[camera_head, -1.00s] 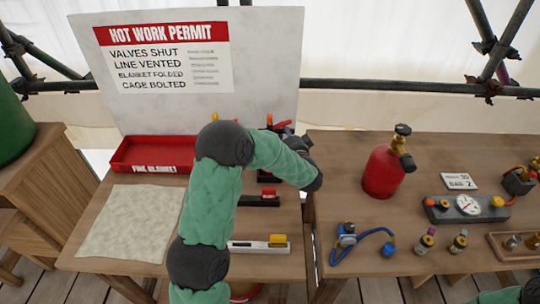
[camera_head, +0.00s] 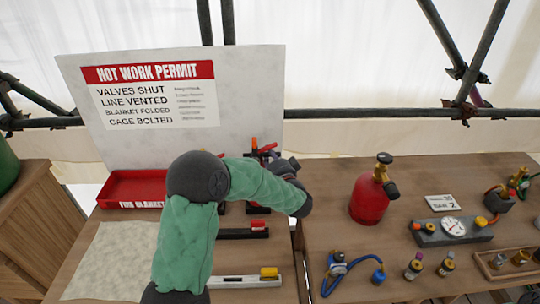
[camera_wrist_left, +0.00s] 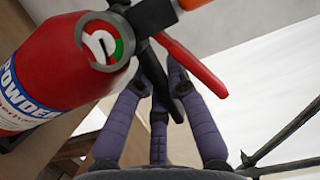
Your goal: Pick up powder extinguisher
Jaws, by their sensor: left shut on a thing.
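The powder extinguisher (camera_wrist_left: 45,75) shows large in the left wrist view. It is a red cylinder with a blue and white label reading "POWDER", a round gauge and black and red levers. My left gripper (camera_wrist_left: 162,85), with purple fingers, is shut on it at the dark lever and valve end. The exact contact is partly hidden. In the head view the left gripper (camera_head: 290,165) is over the back of the left bench, and my forearm hides most of what it holds. Red and black handle parts (camera_head: 262,150) show just behind it. My right gripper is not in view.
A red fire blanket tray (camera_head: 138,188) and the permit board (camera_head: 240,100) stand behind. A red gas cylinder (camera_head: 369,203) stands on the right bench, with a gauge block (camera_head: 453,231) and a blue hose (camera_head: 350,268). A pale cloth (camera_head: 110,262) lies front left.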

